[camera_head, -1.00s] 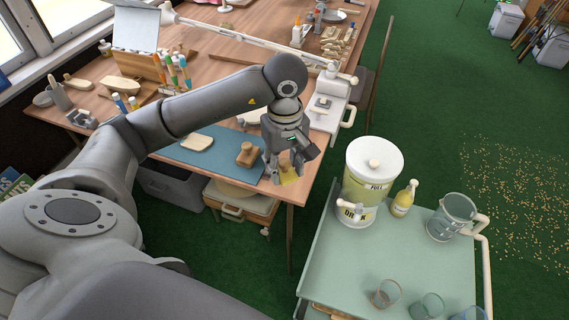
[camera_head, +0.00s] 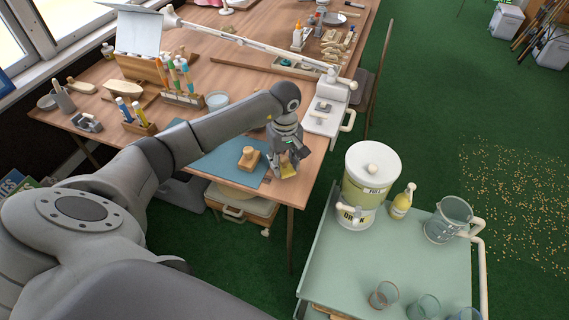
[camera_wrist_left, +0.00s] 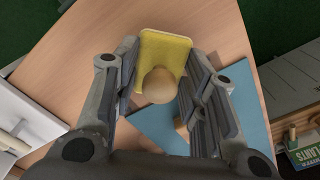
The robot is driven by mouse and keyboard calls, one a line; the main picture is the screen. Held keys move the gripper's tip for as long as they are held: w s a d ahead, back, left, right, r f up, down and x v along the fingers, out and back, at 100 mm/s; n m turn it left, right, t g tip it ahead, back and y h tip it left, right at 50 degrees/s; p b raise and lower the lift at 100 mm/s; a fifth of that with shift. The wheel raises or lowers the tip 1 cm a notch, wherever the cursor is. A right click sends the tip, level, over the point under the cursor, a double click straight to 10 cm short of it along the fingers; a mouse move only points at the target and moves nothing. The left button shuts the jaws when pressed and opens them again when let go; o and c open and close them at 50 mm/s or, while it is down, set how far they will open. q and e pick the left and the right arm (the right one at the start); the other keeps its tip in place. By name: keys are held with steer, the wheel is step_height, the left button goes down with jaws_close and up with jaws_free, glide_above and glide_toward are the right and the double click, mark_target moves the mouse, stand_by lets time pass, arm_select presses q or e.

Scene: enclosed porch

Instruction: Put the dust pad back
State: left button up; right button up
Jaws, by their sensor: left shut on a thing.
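The dust pad is a yellow pad with a round wooden knob. In the left wrist view the dust pad (camera_wrist_left: 178,48) sits between my two fingers, the knob toward the camera. In the head view only part of the dust pad (camera_head: 287,160) shows at my left gripper (camera_head: 285,168), which is shut on it over the table's near right corner, right of the blue mat (camera_head: 225,168). I cannot tell whether the pad touches the tabletop. My right gripper is not in view.
A wooden block with a knob (camera_head: 249,158) sits on the mat. A white machine with a handle (camera_head: 325,118) stands behind my gripper. A green cart (camera_head: 335,255) with a drink dispenser (camera_head: 367,185) stands right of the table.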

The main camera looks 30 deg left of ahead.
arm_select(q)
steer(key=shift+f, duration=0.65)
steer(key=shift+f, duration=0.1)
steer(key=o, duration=0.9)
